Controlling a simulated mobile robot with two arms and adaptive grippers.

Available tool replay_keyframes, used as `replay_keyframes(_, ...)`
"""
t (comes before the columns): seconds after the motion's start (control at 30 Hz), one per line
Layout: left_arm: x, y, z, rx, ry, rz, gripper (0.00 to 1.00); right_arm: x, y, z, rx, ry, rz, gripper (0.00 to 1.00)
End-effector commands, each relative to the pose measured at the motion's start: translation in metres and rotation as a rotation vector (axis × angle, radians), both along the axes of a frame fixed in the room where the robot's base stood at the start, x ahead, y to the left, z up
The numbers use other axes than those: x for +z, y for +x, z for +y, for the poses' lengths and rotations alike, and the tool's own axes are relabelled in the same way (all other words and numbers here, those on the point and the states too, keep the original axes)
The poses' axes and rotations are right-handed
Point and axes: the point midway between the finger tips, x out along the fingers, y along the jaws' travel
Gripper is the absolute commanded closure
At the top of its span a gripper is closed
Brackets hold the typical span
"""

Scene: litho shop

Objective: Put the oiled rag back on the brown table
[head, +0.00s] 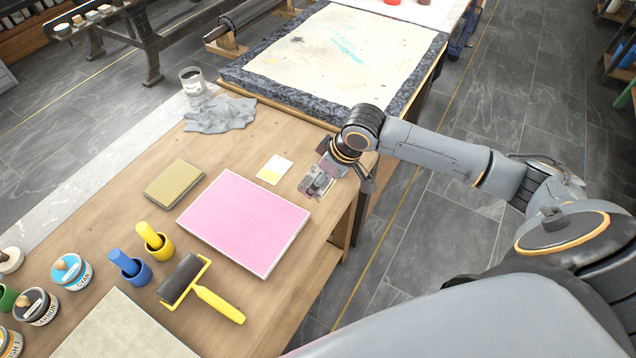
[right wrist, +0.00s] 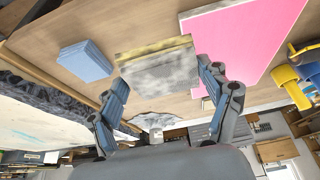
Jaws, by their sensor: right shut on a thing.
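My right gripper (head: 340,165) is low over the right edge of the brown table (head: 268,128), just right of a small yellow-and-white card (head: 274,169). It is shut on a grey, stained, folded-looking piece (head: 317,183), which appears to be the oiled rag. In the right wrist view this rag (right wrist: 160,75) sits between the fingers, with mottled grey faces and a yellowish band along one edge. I cannot tell whether it touches the tabletop. My left gripper is not in view.
A pink slab (head: 243,220), olive block (head: 174,184), yellow-handled roller (head: 200,288) and several pots share the table. A crumpled grey cloth (head: 220,115) lies near a can (head: 193,82). The right wrist view shows a blue stack (right wrist: 86,61). A press bed (head: 335,55) stands behind.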

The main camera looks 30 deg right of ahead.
Motion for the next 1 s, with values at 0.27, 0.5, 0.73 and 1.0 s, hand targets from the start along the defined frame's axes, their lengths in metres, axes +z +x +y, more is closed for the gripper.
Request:
replay_keyframes(0.27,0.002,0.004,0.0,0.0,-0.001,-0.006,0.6,-0.044,0.032,-0.011,-0.001,0.001,0.004,0.51)
replay_keyframes(0.5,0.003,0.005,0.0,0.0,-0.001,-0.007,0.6,-0.06,0.043,-0.015,-0.001,0.0,0.005,0.51)
replay_keyframes(0.73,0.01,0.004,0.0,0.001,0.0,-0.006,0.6,-0.086,0.041,-0.015,-0.001,0.0,0.003,0.51)
replay_keyframes(1.0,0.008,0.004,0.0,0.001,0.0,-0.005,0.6,-0.088,0.041,-0.015,0.0,-0.001,0.003,0.51)
